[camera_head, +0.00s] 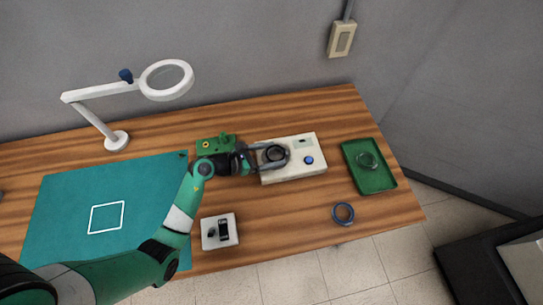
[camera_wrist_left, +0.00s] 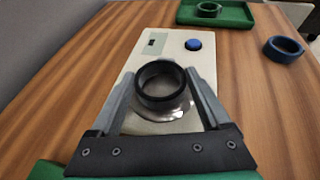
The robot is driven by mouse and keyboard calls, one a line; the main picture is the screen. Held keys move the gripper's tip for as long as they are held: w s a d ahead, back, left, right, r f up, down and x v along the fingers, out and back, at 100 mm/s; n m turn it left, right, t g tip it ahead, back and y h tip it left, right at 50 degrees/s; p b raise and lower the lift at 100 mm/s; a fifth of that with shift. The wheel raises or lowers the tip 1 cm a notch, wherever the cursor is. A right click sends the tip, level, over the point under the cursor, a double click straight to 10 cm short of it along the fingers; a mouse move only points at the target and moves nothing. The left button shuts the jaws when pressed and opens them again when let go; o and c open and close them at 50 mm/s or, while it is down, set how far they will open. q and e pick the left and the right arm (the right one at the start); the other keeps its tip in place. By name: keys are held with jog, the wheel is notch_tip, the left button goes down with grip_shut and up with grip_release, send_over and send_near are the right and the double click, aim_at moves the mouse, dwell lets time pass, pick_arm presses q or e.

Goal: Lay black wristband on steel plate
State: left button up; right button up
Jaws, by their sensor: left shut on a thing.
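The black wristband (camera_head: 276,153) is a dark ring between the fingers of my left gripper (camera_head: 272,155), which is shut on it. It also shows in the left wrist view (camera_wrist_left: 147,99), lying roughly flat between the two grey fingers. The steel plate (camera_wrist_left: 158,121) is a shiny round disc on a beige box (camera_head: 307,145) with a small display and a blue button. The wristband is over the plate and covers part of it; I cannot tell whether they touch. My right gripper is not in view.
A green tray (camera_head: 384,183) holding a green ring (camera_head: 367,160) stands right of the box. A blue ring (camera_head: 343,222) lies in front of it. A magnifier lamp (camera_head: 116,140), a teal mat (camera_head: 70,200) and a white pad with small dark items (camera_head: 209,243) are further left.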

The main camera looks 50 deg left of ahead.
pick_arm(q)
jog(key=shift+f, duration=0.2)
jog(key=o, duration=1.2)
jog(key=shift+c, duration=0.2)
jog(key=shift+r, duration=0.35)
jog(key=p+v, duration=0.3)
jog(key=v, duration=0.9)
jog(key=shift+f, duration=0.2)
